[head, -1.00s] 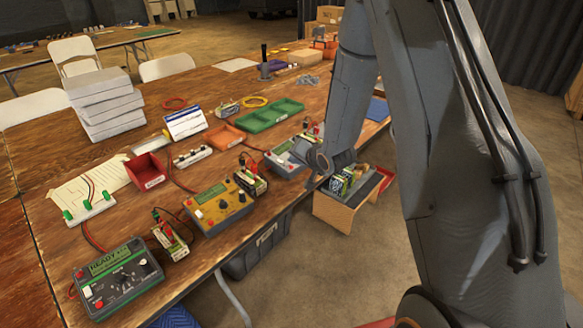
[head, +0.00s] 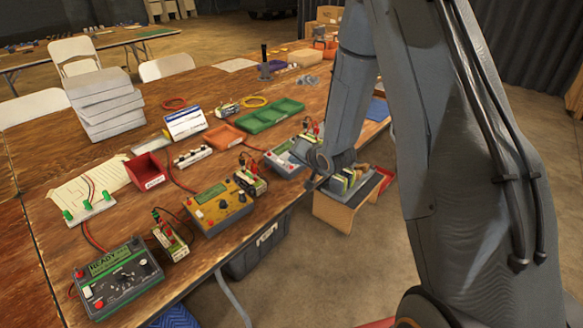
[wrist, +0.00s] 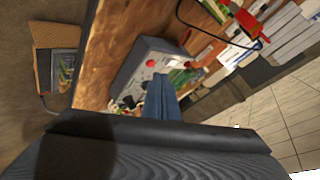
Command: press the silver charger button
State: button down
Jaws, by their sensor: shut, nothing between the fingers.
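The silver-grey charger (head: 279,160) sits near the table's front edge, partly hidden behind my wrist in the head view. In the wrist view the charger (wrist: 138,72) shows a red round button (wrist: 151,64) on its face. My gripper (wrist: 162,82) is shut and empty, its blue-grey fingers pointing at the charger just below the button in the picture. I cannot tell whether the fingertips touch the charger. In the head view my gripper (head: 311,184) is small and partly hidden by my own wrist, beside the charger at the table edge.
A yellow charger (head: 218,205) and a green charger (head: 118,278) stand further left along the wooden table (head: 60,160). Battery packs with red and black leads stand between them. A wooden-sided box (head: 335,213) is below right of my wrist.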

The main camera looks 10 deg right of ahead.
jog(key=shift+f, duration=0.15)
jog(key=shift+w+f, duration=0.1)
jog(key=shift+f, duration=0.15)
jog(key=shift+a+f+b, duration=0.1)
jog(key=shift+f+b, duration=0.2)
jog(key=shift+f, duration=0.1)
dwell(0.9)
jog(key=shift+r, duration=0.15)
jog(key=shift+r+p, duration=0.65)
jog(key=shift+p, duration=0.05)
jog(key=r+p, duration=0.2)
jog(key=r, duration=0.1)
jog(key=s+r+p, duration=0.1)
jog(key=r+p, duration=0.1)
jog(key=shift+d, duration=0.35)
dwell(0.7)
